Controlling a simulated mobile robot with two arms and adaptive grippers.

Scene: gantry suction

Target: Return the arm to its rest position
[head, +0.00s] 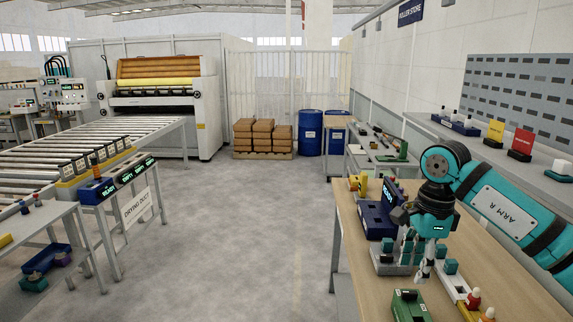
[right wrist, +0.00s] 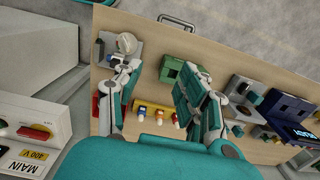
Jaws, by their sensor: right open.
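My right arm (head: 510,210), teal and marked ARM R, reaches in from the right in the head view, over the wooden workbench (head: 460,240). My right gripper (head: 413,258) hangs down above the bench with its fingers apart. In the right wrist view my right gripper (right wrist: 153,82) is open, with no object held between its fingers. Bench top and small items show beyond the fingers. My left arm and left gripper are not in view.
A green block (head: 408,305), small red and orange-topped bottles (head: 473,298) and a dark blue READY unit (head: 376,216) stand on the bench around the gripper. A shelf (head: 500,155) runs along the right wall. The middle floor (head: 260,230) is clear.

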